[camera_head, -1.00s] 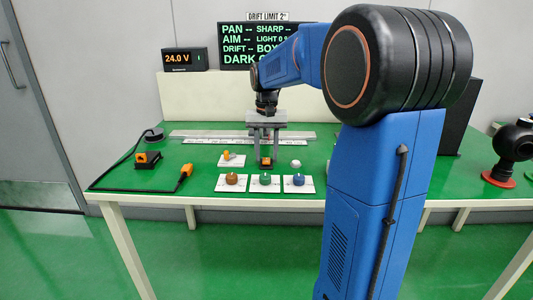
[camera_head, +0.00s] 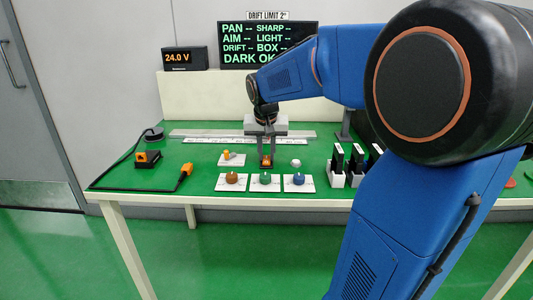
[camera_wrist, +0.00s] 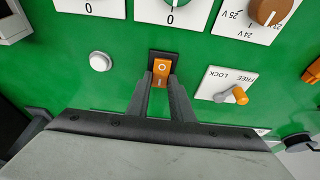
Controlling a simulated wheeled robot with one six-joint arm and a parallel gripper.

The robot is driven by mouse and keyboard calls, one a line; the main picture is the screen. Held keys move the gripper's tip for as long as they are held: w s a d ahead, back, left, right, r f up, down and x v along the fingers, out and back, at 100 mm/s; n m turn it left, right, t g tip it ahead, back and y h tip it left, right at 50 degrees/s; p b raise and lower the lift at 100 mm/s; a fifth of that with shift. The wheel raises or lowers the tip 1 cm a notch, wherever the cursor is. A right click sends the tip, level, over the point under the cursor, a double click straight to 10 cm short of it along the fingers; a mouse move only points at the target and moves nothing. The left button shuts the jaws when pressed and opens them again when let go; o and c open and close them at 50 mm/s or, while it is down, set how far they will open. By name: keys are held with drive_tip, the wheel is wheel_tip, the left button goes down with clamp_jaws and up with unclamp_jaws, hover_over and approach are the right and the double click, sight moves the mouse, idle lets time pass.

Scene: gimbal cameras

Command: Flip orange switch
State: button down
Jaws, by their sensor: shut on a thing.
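The orange rocker switch (camera_wrist: 161,70) sits in a black housing on the green table and is marked O and I. It also shows in the head view (camera_head: 266,162). My gripper (camera_wrist: 162,80) reaches down over it, its two dark fingers close together with their tips at the switch's sides. In the head view my gripper (camera_head: 266,157) stands upright above the switch. The fingertips partly cover the switch's lower part, so its exact tilt is hard to tell.
An orange-tipped lever (camera_wrist: 238,96) on a white FREE/LOCK plate stands close to the right finger in the wrist view. A white button (camera_wrist: 100,61) lies to the left. Brown (camera_head: 232,178), green (camera_head: 265,179) and blue (camera_head: 299,179) knobs stand in front. An orange-ended cable lies at left.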

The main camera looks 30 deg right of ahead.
drive_tip(key=c, duration=1.6)
unclamp_jaws()
drive_tip(key=shift+o, duration=0.2)
drive_tip(key=v, duration=1.7)
drive_tip(key=shift+r, duration=0.25)
drive_tip(key=s+a+f+n+y, duration=0.1)
drive_tip(key=s+a+f+n, duration=0.2)
drive_tip(key=s+f, duration=0.8)
drive_tip(key=s+a+f+n+t+y, duration=0.1)
drive_tip(key=s+a+f+n, duration=0.2)
drive_tip(key=s+a+f, duration=0.4)
drive_tip(key=s+f, duration=0.4)
drive_tip(key=s, duration=0.1)
drive_tip(key=shift+a+f+n+t, duration=0.3)
drive_tip(key=shift+a+f+n, duration=0.05)
drive_tip(key=shift+n, duration=0.05)
